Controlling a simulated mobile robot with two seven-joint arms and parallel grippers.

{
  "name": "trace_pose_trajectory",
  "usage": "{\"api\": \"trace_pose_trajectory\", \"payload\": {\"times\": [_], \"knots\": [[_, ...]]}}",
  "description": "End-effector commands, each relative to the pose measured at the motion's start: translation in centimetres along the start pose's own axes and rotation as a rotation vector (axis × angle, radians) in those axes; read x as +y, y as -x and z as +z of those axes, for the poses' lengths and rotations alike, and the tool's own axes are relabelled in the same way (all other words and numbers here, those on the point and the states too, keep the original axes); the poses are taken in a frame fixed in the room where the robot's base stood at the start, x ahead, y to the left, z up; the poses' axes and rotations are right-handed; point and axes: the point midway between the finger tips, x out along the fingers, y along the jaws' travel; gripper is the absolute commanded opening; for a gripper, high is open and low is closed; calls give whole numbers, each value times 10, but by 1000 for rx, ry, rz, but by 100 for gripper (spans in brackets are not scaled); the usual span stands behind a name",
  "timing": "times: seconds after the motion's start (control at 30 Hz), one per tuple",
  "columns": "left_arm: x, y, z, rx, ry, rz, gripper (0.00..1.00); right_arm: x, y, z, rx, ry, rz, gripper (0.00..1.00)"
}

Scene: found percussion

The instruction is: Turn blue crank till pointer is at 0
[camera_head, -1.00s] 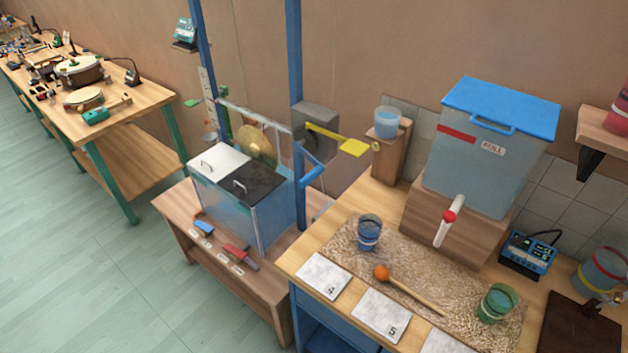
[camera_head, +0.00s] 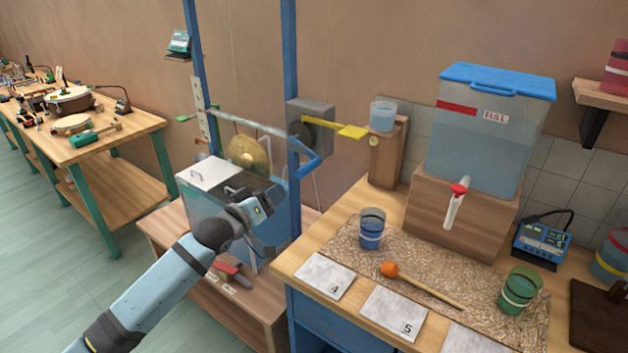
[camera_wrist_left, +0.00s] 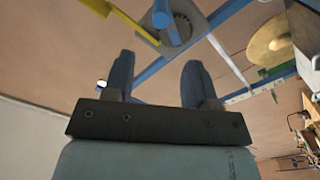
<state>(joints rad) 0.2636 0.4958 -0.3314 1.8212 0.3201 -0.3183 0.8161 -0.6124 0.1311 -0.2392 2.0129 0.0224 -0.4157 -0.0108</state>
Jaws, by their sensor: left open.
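A yellow paddle (camera_head: 340,130) sticks out right from the grey box (camera_head: 312,114). A lidded tank (camera_head: 212,172) stands under the gong (camera_head: 246,152). The workbench at right holds cups, a mallet (camera_head: 420,284) and a water tank (camera_head: 490,130).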

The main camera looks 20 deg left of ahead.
Motion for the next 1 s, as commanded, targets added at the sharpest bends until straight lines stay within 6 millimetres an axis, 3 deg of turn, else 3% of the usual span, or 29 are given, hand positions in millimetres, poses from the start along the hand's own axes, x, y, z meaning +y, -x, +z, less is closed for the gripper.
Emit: {"api": "trace_pose_trajectory", "payload": {"times": [0.6,0.8,1.0], "knots": [[1,-114,-1,1,-2,0,52,5,2,-6,11,7,8,36],[0,-129,0,0,-3,-1,52,4,3,-4,8,8,8,36],[0,-132,0,0,-2,-1,52,4,3,-4,7,8,7,36]]}}
